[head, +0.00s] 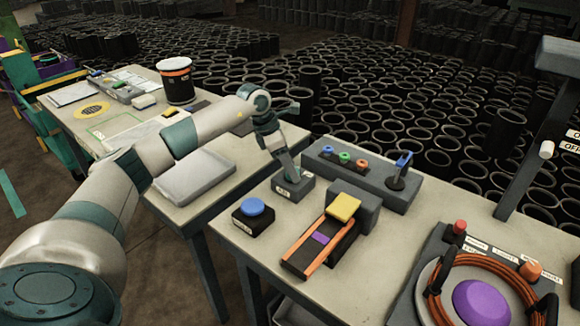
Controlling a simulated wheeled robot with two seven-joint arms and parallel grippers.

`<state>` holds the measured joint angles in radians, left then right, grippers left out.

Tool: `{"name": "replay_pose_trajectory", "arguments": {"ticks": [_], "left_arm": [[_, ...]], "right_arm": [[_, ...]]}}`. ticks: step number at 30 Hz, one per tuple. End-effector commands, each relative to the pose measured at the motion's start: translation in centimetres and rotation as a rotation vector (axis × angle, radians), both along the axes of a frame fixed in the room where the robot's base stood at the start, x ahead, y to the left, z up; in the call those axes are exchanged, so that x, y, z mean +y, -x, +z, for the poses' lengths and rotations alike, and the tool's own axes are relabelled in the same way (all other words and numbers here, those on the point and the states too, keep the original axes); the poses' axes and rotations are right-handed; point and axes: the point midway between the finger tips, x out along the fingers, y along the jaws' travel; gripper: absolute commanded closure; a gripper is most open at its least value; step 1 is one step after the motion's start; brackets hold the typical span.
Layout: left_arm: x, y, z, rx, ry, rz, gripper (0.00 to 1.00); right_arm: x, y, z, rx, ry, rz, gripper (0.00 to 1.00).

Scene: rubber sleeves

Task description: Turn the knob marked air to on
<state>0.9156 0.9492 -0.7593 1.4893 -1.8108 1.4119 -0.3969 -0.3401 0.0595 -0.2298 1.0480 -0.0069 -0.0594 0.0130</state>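A small grey box (298,187) with a pale label (283,190) on its front stands on the near table, left of the long grey block. The label is too small to read surely, but this may be the air knob's housing. My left gripper (289,172) points down at the top of this box, and its fingertips are at or just above it. The gripper covers the top, so a knob there and its setting are hidden. Whether the fingers are open or shut on it does not show. My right gripper is out of view.
Right of the box is a long grey block (375,178) with coloured rings and a blue-topped lever (402,168). A blue button (252,208) and an orange-railed slide (318,245) stand in front. A purple dome (482,303) with orange cable is at lower right.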

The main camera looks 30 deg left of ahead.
Motion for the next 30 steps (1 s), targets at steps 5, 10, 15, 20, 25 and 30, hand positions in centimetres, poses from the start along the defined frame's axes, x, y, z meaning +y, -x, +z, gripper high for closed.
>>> {"name": "replay_pose_trajectory", "arguments": {"ticks": [5, 10, 15, 20, 25, 30], "left_arm": [[0.0, 0.0, -0.1, 0.001, 0.0, 0.0, 0.5], [0.1, 0.1, 0.3, 0.001, 0.0, 0.0, 0.5], [0.5, 0.5, 1.5, 0.0, 0.0, -0.001, 0.5], [1.1, 1.1, 3.7, -0.002, 0.0, -0.001, 0.5], [2.0, 2.1, 6.8, -0.003, -0.001, 0.001, 0.5], [2.9, 3.1, 10.0, -0.003, -0.001, 0.001, 0.5]], "right_arm": [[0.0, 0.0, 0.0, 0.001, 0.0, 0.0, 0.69], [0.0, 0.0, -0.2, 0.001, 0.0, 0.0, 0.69], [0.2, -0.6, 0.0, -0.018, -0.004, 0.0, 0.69], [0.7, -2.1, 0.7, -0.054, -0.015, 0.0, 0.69], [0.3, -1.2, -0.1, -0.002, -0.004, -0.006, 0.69], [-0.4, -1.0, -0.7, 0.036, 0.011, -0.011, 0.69]]}}
